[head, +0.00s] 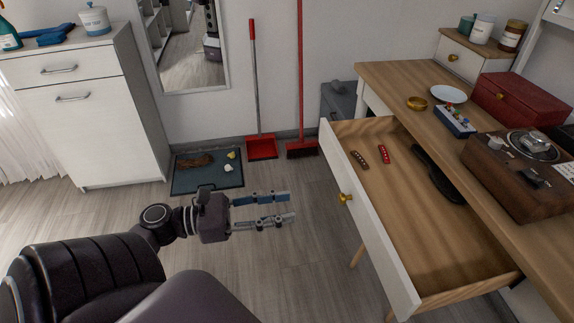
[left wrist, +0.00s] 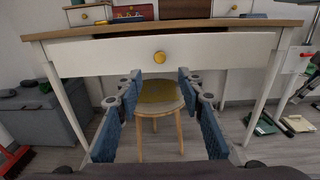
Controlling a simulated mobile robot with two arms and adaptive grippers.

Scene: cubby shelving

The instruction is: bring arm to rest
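My left arm reaches in from the lower left in the head view. My left gripper (head: 291,207) is held over bare floor, to the left of the open desk drawer (head: 362,205) and apart from it. Its two fingers are spread, with nothing between them. In the left wrist view the blue-padded fingers (left wrist: 160,110) stand wide apart, facing the drawer front (left wrist: 215,52) with its gold knob (left wrist: 160,57). My right gripper does not show in the head view.
The wooden desk (head: 400,82) holds a red box (head: 520,102) and a brown device (head: 515,175). The drawer holds small red items and a dark object (head: 435,173). A stool (left wrist: 160,97) stands under the desk. A white cabinet (head: 85,110), dustpan (head: 262,147) and broom (head: 301,150) stand along the wall.

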